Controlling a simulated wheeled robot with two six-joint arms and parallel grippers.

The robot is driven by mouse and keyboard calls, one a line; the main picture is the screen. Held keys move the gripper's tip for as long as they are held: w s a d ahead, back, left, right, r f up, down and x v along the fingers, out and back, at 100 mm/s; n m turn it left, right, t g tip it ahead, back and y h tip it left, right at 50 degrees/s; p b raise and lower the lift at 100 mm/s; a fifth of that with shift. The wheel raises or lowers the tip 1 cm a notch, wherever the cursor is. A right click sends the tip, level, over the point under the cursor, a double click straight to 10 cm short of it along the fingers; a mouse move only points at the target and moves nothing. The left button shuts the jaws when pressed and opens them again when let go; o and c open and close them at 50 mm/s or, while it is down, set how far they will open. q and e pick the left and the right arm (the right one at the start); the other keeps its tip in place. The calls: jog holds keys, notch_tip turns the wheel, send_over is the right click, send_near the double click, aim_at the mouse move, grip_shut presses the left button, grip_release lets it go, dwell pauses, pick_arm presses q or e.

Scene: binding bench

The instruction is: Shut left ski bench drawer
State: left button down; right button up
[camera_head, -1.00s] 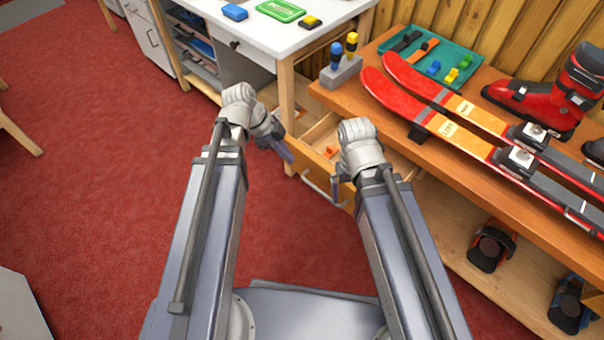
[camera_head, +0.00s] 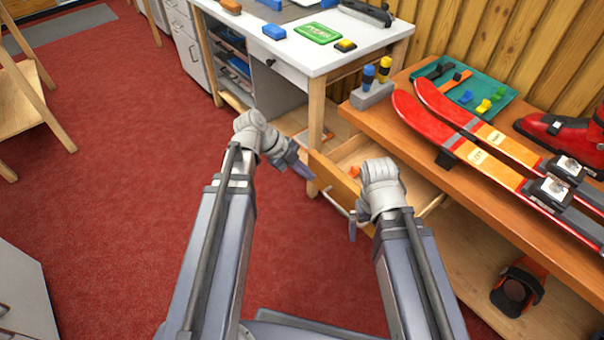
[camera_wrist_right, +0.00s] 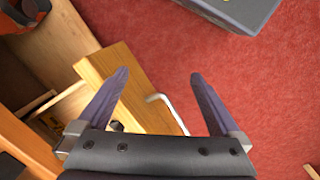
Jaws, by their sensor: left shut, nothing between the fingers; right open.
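The left ski bench drawer (camera_head: 334,182) stands pulled out under the wooden bench, its inside showing. Its wooden front also shows in the right wrist view (camera_wrist_right: 125,88). The metal bar handle (camera_head: 338,206) is on that front. In the right wrist view the handle (camera_wrist_right: 166,112) lies between the spread fingers of my right gripper (camera_wrist_right: 160,76), with no clear contact visible. In the head view my right gripper (camera_head: 353,228) is open at the right end of the handle. My left gripper (camera_head: 303,170) is shut and empty, just left of the drawer front.
The bench top (camera_head: 412,122) carries red skis (camera_head: 435,118), a green tray (camera_head: 500,108), a ski boot (camera_head: 556,132) and a grey tool holder (camera_head: 371,94). An orange item (camera_head: 354,171) lies in the drawer. A white table (camera_head: 290,50) stands behind.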

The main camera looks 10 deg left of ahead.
aim_at(337, 183)
pick_arm(q)
jog(key=w+d+f+b, duration=0.1)
jog(key=d+f, duration=0.1)
jog(key=w+d+f+b, duration=0.2)
jog(key=shift+w+d, duration=0.15)
jog(key=shift+d, duration=0.15)
jog(key=shift+w+d, duration=0.35)
jog(key=shift+w, duration=0.05)
jog(key=w+d, duration=1.1)
jog(key=w, duration=0.5)
jog(key=shift+d, duration=0.4)
